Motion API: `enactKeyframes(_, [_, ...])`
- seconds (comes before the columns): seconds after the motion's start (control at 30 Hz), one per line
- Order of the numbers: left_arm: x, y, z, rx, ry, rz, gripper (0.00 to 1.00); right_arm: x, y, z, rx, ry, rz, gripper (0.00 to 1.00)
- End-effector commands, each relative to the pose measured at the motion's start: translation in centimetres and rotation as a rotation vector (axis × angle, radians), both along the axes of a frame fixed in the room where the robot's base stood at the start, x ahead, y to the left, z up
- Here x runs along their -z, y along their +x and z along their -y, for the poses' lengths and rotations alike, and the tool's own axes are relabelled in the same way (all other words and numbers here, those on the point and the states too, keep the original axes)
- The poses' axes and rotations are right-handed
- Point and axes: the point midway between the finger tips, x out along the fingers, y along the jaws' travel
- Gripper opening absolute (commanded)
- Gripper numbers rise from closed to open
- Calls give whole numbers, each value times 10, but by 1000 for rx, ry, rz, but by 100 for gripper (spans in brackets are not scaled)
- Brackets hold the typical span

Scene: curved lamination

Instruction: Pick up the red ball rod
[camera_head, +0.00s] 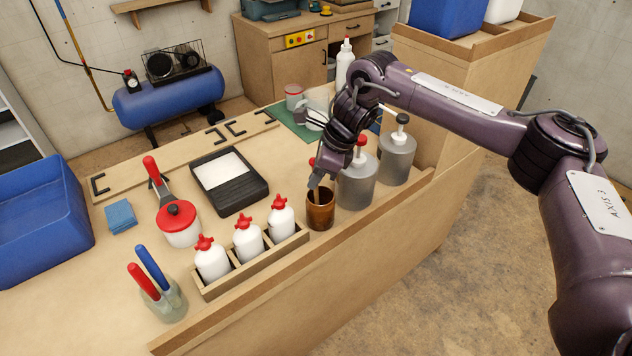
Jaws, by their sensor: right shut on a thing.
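The red ball rod (312,162) stands in a brown cup (320,215) near the front edge of the bench; only part of its red ball shows beside my fingers, and its lower end is hidden in the cup. My right gripper (317,182) reaches down from the upper right and is shut on the rod just above the cup's rim. The fingers partly hide the rod. My left gripper is not in view.
Two grey canisters (357,186) stand close right of the cup. A wooden rack (250,268) with several white red-capped bottles is to its left. A black tray (240,197) lies behind. A raised wooden ledge (385,205) runs along the bench front.

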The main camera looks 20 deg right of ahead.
Motion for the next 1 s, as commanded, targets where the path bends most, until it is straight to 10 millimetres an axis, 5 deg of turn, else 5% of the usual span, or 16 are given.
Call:
enactKeyframes(0.33, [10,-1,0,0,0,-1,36,-31,1,-1,-2,2,5,0])
enactKeyframes(0.57, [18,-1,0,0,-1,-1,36,-92,1,-1,-1,0,9,0])
enactKeyframes(0.8, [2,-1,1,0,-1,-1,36,-160,1,0,0,-2,6,0])
enactKeyframes(1.0, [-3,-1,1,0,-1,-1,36,-190,0,0,0,-1,2,0])
